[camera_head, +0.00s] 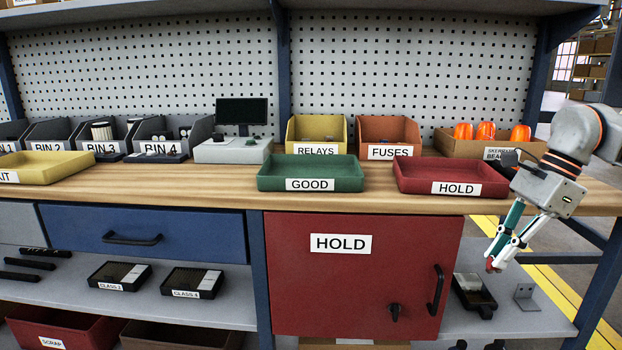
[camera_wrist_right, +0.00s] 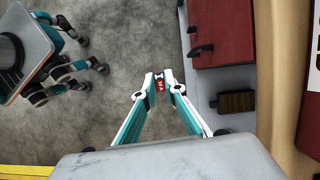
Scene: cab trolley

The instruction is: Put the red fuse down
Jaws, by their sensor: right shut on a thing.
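My right gripper (camera_head: 493,265) hangs at the right of the head view, pointing down in front of the bench's right end. It is shut on the red fuse (camera_head: 491,264), of which only a small red part shows at the fingertips. In the right wrist view the red fuse (camera_wrist_right: 159,86) sits between the two fingertips, with pale marks on its face. The floor shows below it. My left gripper is not in the head view.
A green GOOD tray (camera_head: 267,181), a red HOLD tray (camera_head: 415,189), and yellow RELAYS (camera_head: 292,140) and orange FUSES (camera_head: 368,140) bins stand on the wooden bench (camera_head: 220,192). A red HOLD cabinet door (camera_head: 310,280) is closed below. A lower shelf (camera_head: 535,318) lies at right.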

